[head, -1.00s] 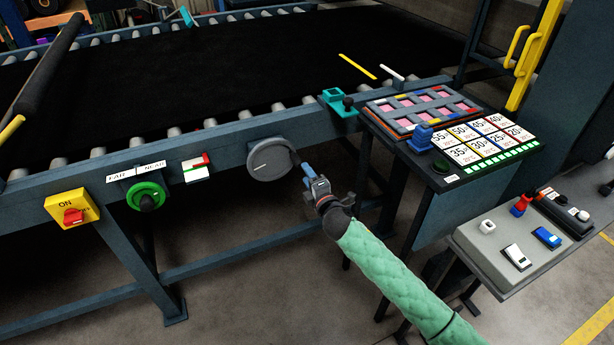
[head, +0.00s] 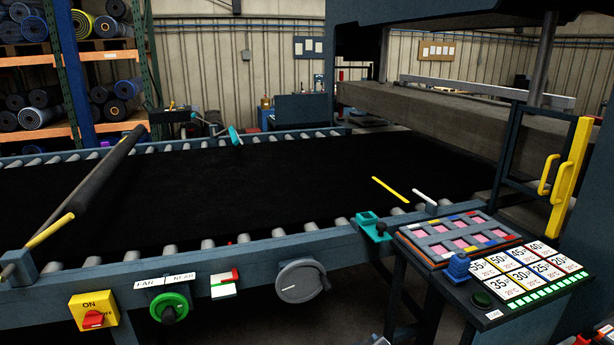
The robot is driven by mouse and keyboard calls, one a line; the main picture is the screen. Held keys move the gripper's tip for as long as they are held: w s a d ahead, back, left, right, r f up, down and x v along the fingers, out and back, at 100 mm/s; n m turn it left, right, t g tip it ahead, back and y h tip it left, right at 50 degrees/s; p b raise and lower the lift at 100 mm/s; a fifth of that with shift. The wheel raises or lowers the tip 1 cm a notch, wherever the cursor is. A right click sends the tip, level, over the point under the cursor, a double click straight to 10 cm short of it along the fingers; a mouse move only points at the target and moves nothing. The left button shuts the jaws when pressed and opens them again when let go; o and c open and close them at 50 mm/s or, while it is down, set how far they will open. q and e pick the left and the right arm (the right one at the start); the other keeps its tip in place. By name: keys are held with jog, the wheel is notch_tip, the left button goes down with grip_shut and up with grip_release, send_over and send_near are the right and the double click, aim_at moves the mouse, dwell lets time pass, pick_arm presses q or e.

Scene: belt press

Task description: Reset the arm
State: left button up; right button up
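Neither of my grippers shows clearly in the head view. A small grey sliver at the bottom edge, right of the dial, is too little to identify. The round grey dial (head: 302,281) with a white mark sits on the front rail of the belt table, and nothing touches it. Left of it are a green knob (head: 169,308) under a FAR/NEAR label and a red and white tag (head: 224,284). A yellow switch box (head: 94,312) reading ON has a red knob.
The black belt (head: 270,195) lies on rollers, with a dark roll (head: 110,172) at left. A button panel (head: 515,275) and pink-celled tray (head: 460,238) stand front right. A teal clamp (head: 373,227) is on the front rail. A yellow handled gate (head: 570,178) stands right, near the press (head: 470,115).

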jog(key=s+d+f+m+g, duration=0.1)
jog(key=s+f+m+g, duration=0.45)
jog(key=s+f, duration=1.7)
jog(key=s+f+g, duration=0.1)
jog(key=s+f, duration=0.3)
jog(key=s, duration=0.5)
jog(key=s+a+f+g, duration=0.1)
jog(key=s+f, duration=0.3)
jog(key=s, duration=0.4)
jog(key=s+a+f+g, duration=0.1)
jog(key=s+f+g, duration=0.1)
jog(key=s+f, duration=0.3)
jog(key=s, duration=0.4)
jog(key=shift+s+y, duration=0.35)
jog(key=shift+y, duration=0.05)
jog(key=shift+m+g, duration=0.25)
